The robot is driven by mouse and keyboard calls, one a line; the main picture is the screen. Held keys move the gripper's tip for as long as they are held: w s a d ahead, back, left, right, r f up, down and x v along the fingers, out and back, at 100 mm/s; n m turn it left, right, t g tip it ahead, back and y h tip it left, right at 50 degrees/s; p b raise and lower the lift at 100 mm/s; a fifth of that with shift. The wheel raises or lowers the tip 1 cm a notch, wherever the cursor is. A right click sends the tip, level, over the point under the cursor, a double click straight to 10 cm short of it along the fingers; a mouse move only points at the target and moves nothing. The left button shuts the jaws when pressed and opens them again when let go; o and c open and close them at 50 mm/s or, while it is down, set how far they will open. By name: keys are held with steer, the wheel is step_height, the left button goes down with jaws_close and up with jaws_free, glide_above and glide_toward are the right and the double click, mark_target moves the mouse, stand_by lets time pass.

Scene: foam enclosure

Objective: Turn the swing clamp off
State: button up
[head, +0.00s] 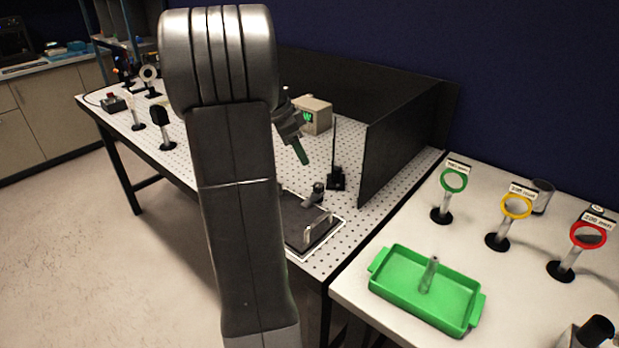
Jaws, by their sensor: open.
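A black plate (294,212) with a white outline lies on the perforated bench top, partly hidden behind my arm. On its back part stands a small dark grey fitting (317,191), which looks like the swing clamp; its handle position is too small to tell. Small pale upright pieces (307,235) stand on the plate's front part. My gripper (302,153) shows just right of my arm, pointing down, above and behind the plate in the picture. It is open, with a green fingertip visible and nothing seen in it. The rest of it is hidden by my arm.
A black stand with a thin rod (335,178) and a tall black foam panel (400,140) are right of the plate. A beige box (314,117) is behind. A white table (370,318) at right carries a green tray (392,283) and ring stands.

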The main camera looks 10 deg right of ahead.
mark_target(318, 185)
steer(key=x, duration=1.1)
steer(key=shift+s+d+f, duration=0.25)
steer(key=shift+f, duration=0.1)
steer(key=shift+c, duration=0.2)
steer(key=c, duration=0.9)
